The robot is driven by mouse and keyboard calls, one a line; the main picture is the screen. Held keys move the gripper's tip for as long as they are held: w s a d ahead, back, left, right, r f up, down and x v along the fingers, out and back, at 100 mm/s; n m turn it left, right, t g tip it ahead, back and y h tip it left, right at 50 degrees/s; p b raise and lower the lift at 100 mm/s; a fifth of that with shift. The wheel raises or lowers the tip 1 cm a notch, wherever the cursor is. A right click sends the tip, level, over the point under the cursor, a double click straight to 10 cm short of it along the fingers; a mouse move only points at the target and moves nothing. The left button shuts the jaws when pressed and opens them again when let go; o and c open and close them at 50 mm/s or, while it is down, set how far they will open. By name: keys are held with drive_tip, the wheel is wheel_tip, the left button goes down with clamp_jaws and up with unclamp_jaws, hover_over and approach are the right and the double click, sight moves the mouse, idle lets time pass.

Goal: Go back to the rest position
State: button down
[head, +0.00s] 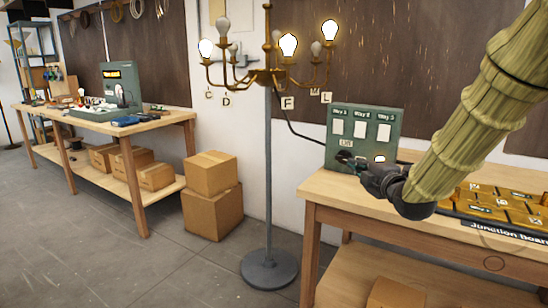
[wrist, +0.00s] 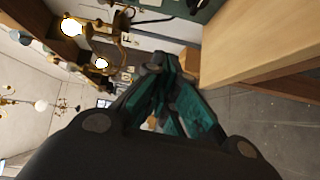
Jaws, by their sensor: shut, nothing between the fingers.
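My gripper (head: 350,160) is shut and empty in front of the green switch panel (head: 395,118), close to the round dark knob area at its lower left; whether it touches the panel I cannot tell. In the wrist view my gripper (wrist: 168,68) shows its teal fingers drawn together. The panel has three labelled white plates, and a small light glows low on it. The brass chandelier (head: 268,75) stands on a grey pole, with some bulbs lit and others dark. The yellow junction board (head: 492,208) lies on the right bench, partly behind my arm.
The right wooden bench (head: 330,190) is in front of me. A cable runs from the lamp to the panel. Cardboard boxes (head: 211,210) are stacked left of the lamp's round base (head: 269,268). Another workbench (head: 130,128) stands far left. Grey floor between is clear.

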drive_tip(key=s+f+m+g+h, duration=0.1)
drive_tip(key=s+f+m+g, duration=0.3)
drive_tip(key=f, duration=1.2)
drive_tip(key=s+f+m+g+h, duration=0.15)
drive_tip(key=s+f+m, duration=0.35)
drive_tip(key=f, duration=1.1)
drive_tip(key=s+f+m+g, duration=0.5)
drive_tip(key=s+f, duration=1.1)
drive_tip(key=f, duration=0.1)
drive_tip(key=s+f+m+g+h, duration=0.15)
drive_tip(key=s+f, duration=0.25)
drive_tip(key=s, duration=0.5)
drive_tip(key=s+a+f+m+g+y, duration=0.1)
drive_tip(key=s+f+m+g, duration=0.25)
drive_tip(key=s, duration=0.55)
drive_tip(key=s+f+m+g+h, duration=0.1)
drive_tip(key=s+f, duration=0.4)
drive_tip(key=s, duration=0.4)
wheel_tip(320, 180, up, 14)
drive_tip(key=p, duration=1.4)
drive_tip(key=shift+s+m, duration=0.25)
drive_tip(key=shift+m, duration=0.05)
